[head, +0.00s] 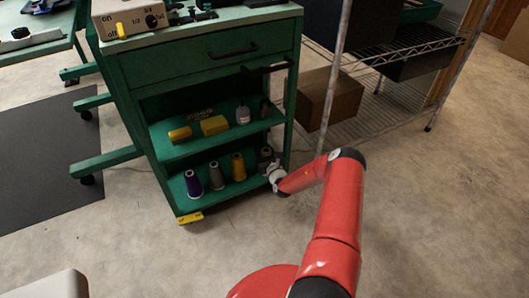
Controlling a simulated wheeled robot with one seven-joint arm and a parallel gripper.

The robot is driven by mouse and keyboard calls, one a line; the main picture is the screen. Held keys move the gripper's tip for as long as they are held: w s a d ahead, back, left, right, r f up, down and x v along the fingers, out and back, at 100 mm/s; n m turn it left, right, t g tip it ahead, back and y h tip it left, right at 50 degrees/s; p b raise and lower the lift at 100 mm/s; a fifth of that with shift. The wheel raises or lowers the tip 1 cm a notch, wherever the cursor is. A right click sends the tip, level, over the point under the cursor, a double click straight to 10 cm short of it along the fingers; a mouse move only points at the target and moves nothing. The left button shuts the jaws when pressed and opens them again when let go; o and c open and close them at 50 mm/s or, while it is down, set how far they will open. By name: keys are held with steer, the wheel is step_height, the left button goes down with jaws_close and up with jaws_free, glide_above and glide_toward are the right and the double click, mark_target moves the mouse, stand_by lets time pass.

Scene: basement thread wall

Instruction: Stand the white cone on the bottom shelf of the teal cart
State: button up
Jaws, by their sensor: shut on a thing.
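The teal cart (125,105) stands left of centre. My gripper (268,160) is at the front right corner of its bottom shelf (207,203). It is shut on a small pale thing there, which I take to be the white cone (273,170). The fingers and wrist hide much of it, so I cannot tell whether it touches the shelf or is upright. A purple cone (193,184), a grey cone (216,176) and an ochre cone (238,167) stand in a row on that shelf, left of my gripper.
The middle shelf holds two yellow boxes (214,125) and a pale cone-like item (243,115). A wire rack (400,55) and a cardboard box (330,98) stand to the right. The front floor is clear.

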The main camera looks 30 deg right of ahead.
steer(key=shift+f, duration=0.1)
steer(key=o, duration=1.3)
steer(key=shift+o, duration=0.2)
steer(key=s+a+p, duration=0.1)
steer(key=s, duration=1.1)
